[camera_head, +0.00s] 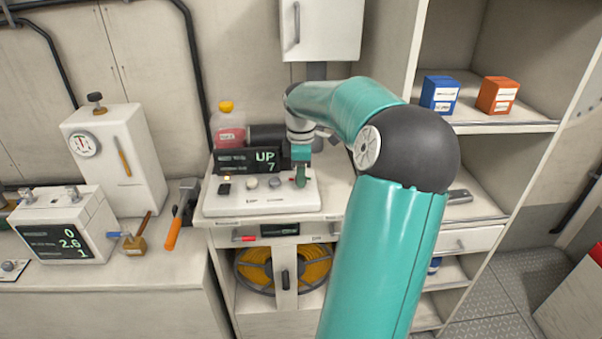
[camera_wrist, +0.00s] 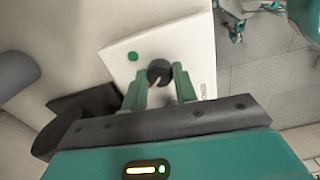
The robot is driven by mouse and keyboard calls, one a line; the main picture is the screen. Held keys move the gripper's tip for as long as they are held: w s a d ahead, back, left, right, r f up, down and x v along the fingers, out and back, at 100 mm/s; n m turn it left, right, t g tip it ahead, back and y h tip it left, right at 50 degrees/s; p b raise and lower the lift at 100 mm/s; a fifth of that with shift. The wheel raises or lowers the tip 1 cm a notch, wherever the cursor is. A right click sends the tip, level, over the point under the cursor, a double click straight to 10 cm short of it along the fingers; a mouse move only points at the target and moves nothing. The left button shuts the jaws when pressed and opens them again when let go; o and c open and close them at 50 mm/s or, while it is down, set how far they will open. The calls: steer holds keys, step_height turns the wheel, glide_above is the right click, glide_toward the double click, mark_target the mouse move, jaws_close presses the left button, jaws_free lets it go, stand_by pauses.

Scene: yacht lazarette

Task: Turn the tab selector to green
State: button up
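A round black knob (camera_wrist: 159,72), which looks like the tab selector, sits on a white panel (camera_wrist: 120,45). A thin pale and red mark shows at its lower edge in the wrist view. A green dot (camera_wrist: 133,56) lies up and left of it. My gripper (camera_wrist: 160,80) has one teal finger on each side of the knob; whether they touch it is unclear. In the head view my gripper (camera_head: 300,178) points down at the right end of the white console (camera_head: 262,205) and hides the knob there. A red spot (camera_head: 291,180) shows beside the fingers.
A display (camera_head: 248,161) reading UP 7 stands behind the console, with a bottle (camera_head: 228,128) behind it. Two pale round controls (camera_head: 263,184) and a black switch (camera_head: 224,188) are left of my gripper. A wall box (camera_head: 320,30) hangs above. Shelves stand at right.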

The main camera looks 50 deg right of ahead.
steer(key=shift+c, duration=0.7)
steer(key=m, duration=0.2)
steer(key=shift+w+m, duration=0.1)
steer(key=shift+m, duration=0.3)
steer(key=m, duration=0.9)
steer(key=shift+m, duration=2)
